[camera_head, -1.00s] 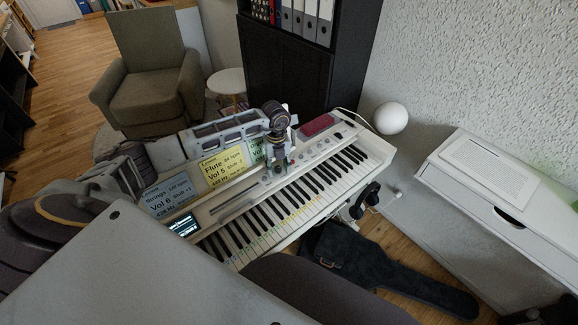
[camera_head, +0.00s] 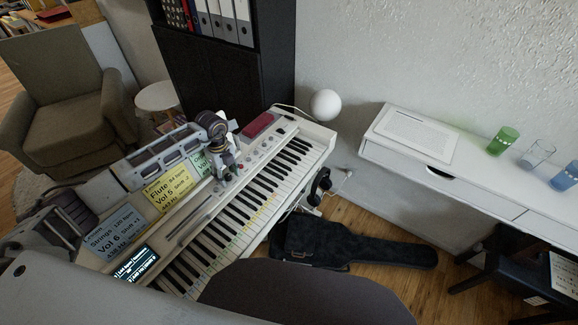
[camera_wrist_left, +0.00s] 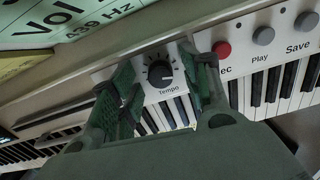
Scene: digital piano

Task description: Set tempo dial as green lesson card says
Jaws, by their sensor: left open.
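The tempo dial (camera_wrist_left: 159,73), a black knob with a white pointer line above the label "Tempo", shows in the left wrist view. My left gripper (camera_wrist_left: 163,80) is open, with one finger on each side of the dial; I cannot tell whether they touch it. In the head view the left gripper (camera_head: 226,172) is low over the piano's (camera_head: 250,190) control panel and hides the dial. The green lesson card (camera_head: 201,163) is partly hidden behind my arm. In the wrist view, the pale green card (camera_wrist_left: 70,22) shows "Vol" and "439 Hz"; its tempo is out of view. My right gripper is not in view.
A yellow card (camera_head: 168,190) and a blue card (camera_head: 113,232) stand beside the green one. A lit display (camera_head: 135,263) is at the panel's left end. A red button (camera_wrist_left: 222,49) and grey buttons lie right of the dial. Keys run along the front.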

